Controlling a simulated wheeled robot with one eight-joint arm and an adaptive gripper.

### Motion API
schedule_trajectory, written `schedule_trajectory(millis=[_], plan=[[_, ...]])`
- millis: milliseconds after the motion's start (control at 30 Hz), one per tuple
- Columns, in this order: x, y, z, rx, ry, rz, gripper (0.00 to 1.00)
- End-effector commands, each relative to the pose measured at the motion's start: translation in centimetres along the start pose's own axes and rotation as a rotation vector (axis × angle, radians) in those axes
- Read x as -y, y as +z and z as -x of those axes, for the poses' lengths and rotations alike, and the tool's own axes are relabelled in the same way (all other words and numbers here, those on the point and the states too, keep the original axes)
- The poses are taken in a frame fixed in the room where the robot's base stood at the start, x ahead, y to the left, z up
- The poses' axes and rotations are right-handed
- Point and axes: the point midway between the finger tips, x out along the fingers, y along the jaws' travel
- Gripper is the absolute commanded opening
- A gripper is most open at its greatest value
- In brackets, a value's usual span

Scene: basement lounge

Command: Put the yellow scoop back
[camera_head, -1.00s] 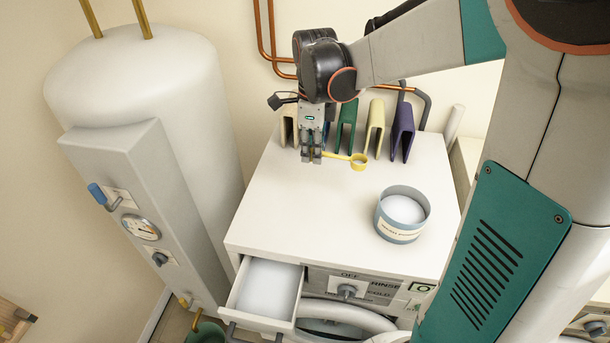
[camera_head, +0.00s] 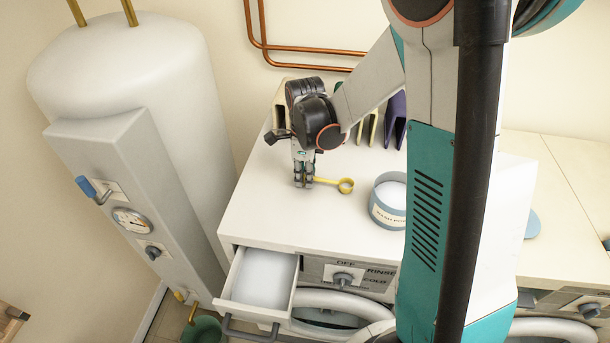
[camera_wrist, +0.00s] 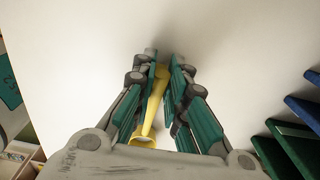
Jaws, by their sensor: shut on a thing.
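My gripper (camera_head: 303,182) is low over the white washer top (camera_head: 258,208), shut on the handle of the yellow scoop (camera_head: 346,185). The scoop's round cup sticks out to the right in the head view. In the wrist view the yellow scoop (camera_wrist: 150,112) lies between the two fingers of my gripper (camera_wrist: 163,65). I cannot tell whether it touches the top. A blue-grey tub (camera_head: 384,219) of white powder stands to the right of the scoop, partly hidden by my arm.
Upright coloured holders (camera_head: 394,120) stand along the back, partly behind my arm; some also show at right in the wrist view (camera_wrist: 290,145). An open drawer (camera_head: 226,288) with white powder juts out in front. A white tank (camera_head: 120,85) stands at left. The top's left front is clear.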

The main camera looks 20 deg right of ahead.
Motion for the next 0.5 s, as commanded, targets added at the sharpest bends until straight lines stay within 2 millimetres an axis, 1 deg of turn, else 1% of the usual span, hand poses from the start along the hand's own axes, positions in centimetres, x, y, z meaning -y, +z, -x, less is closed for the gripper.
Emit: schedule_trajectory(millis=[233,267,300,333,367,500], plan=[[0.0,0.0,-0.31,0.0,0.0,0.0,0.0],[0.0,0.0,-0.32,0.0,0.0,0.0,0.15],[0.0,0.0,-0.23,0.0,0.0,0.0,0.24],[0.0,0.0,-0.21,0.0,0.0,0.0,0.31],[0.0,0.0,-0.2,0.0,0.0,0.0,0.33],[0.0,0.0,-0.19,0.0,0.0,0.0,0.33]])
